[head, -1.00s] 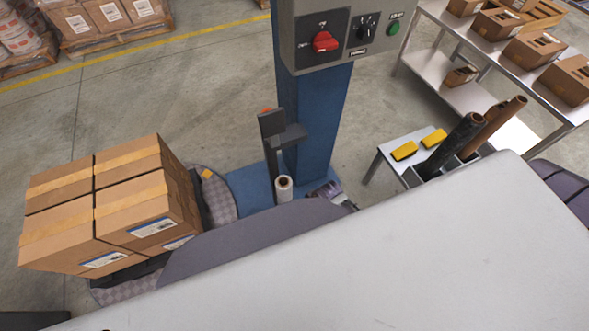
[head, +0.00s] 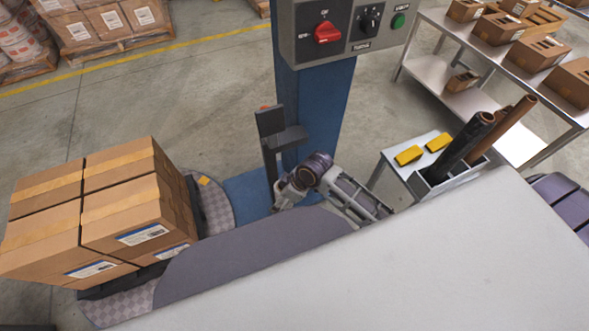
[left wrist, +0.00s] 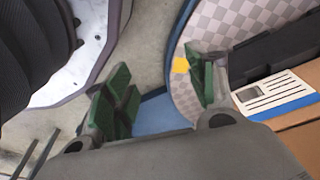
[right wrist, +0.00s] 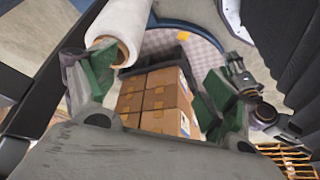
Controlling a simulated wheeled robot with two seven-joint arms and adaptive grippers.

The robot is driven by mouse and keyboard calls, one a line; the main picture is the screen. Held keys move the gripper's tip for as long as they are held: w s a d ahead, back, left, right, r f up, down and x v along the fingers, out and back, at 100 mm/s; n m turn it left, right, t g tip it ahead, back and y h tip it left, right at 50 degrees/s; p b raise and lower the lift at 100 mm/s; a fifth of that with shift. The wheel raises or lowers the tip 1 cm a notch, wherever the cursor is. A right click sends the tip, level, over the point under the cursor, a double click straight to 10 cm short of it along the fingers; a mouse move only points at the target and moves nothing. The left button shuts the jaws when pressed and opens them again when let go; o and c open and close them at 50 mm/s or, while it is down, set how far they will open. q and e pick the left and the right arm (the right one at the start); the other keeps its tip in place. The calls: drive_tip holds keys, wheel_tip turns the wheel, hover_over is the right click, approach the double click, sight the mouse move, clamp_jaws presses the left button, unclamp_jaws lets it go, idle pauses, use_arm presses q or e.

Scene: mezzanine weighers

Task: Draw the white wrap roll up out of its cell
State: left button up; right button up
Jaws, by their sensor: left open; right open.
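The white wrap roll (right wrist: 123,28) shows in the right wrist view at the upper left, with its brown core end toward the camera. In the head view my right gripper and forearm cover it. My right gripper (head: 284,196) is at the wrapper's post. In the right wrist view it (right wrist: 155,78) is open, with the roll's end by its left finger and nothing clearly between the pads. I cannot tell whether finger and roll touch. My left gripper (left wrist: 158,78) is open and empty over the turntable's edge. In the head view it is not seen.
A grey rack (head: 432,189) at the right holds a black roll (head: 465,145) and brown tubes (head: 508,125). Yellow blocks (head: 409,155) lie beside it. Stacked cartons (head: 135,205) stand on the turntable (head: 218,208). The blue post (head: 318,115) and a pale panel (head: 400,260) flank my right arm.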

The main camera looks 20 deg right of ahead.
drive_tip(key=w+n, duration=0.1)
drive_tip(key=n, duration=0.1)
drive_tip(key=w+n+g, duration=0.1)
drive_tip(key=n, duration=0.1)
drive_tip(key=a+n+g+y, duration=0.1)
drive_tip(key=n, duration=0.1)
drive_tip(key=shift+w+r+b, duration=0.15)
drive_tip(key=shift+w+b, duration=0.25)
drive_tip(key=shift+w+d+n+g, duration=0.25)
drive_tip(key=shift+n+g, duration=0.05)
drive_tip(key=shift+n, duration=0.2)
drive_tip(key=n+g, duration=0.2)
drive_tip(key=n, duration=0.1)
approach(278, 189)
drive_tip(key=d+f, duration=0.2)
drive_tip(key=d, duration=0.1)
use_arm(q)
drive_tip(key=shift+w+d+r+b, duration=0.15)
drive_tip(key=shift+w+b, duration=0.3)
drive_tip(key=shift+w, duration=0.1)
use_arm(e)
drive_tip(key=shift+w+a+y, duration=0.15)
drive_tip(key=shift+a+y, duration=0.05)
drive_tip(key=shift+y, duration=0.1)
drive_tip(key=shift+a, duration=0.1)
